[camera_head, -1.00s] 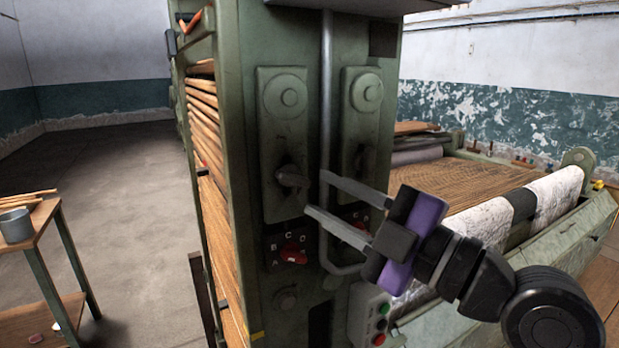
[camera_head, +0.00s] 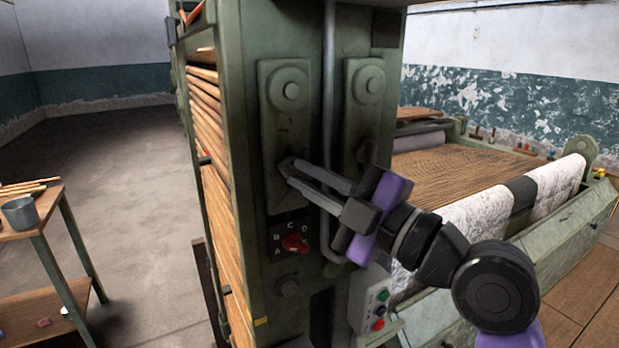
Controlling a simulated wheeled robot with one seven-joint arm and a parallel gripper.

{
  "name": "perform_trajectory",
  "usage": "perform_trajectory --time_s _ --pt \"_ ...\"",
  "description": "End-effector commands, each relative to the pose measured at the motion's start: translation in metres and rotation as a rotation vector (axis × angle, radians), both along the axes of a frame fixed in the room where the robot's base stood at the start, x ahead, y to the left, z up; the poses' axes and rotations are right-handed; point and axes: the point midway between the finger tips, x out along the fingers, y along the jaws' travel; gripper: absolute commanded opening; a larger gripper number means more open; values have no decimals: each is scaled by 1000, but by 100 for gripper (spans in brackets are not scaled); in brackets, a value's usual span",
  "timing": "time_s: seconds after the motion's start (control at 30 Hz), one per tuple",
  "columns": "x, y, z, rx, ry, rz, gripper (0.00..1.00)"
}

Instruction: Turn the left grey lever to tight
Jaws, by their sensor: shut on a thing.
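The left grey lever (camera_head: 288,162) sits on the lower part of the left green plate (camera_head: 274,200) on the machine's upright post. My gripper (camera_head: 286,172) reaches in from the right, its two grey fingers shut on the lever and hiding most of it. The lever's exact angle cannot be made out. A second dark lever (camera_head: 362,150) shows on the right plate, partly hidden behind my gripper's purple and black body. No marking that reads tight can be made out.
Below the left plate is a red selector knob (camera_head: 295,242) with letters around it. A vertical grey pipe (camera_head: 329,90) runs close beside the fingers. A push-button box (camera_head: 372,298) hangs lower right. A wooden side table (camera_head: 40,215) with a grey cup stands at left.

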Motion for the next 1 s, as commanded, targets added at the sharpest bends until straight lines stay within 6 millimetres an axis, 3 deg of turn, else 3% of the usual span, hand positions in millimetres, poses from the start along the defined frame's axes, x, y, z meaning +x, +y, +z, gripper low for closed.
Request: perform_trajectory --time_s 0.37,1.0 --pt "-1 1 -5 68 48 2 0" --pt "-4 6 -5 530 363 3 0"
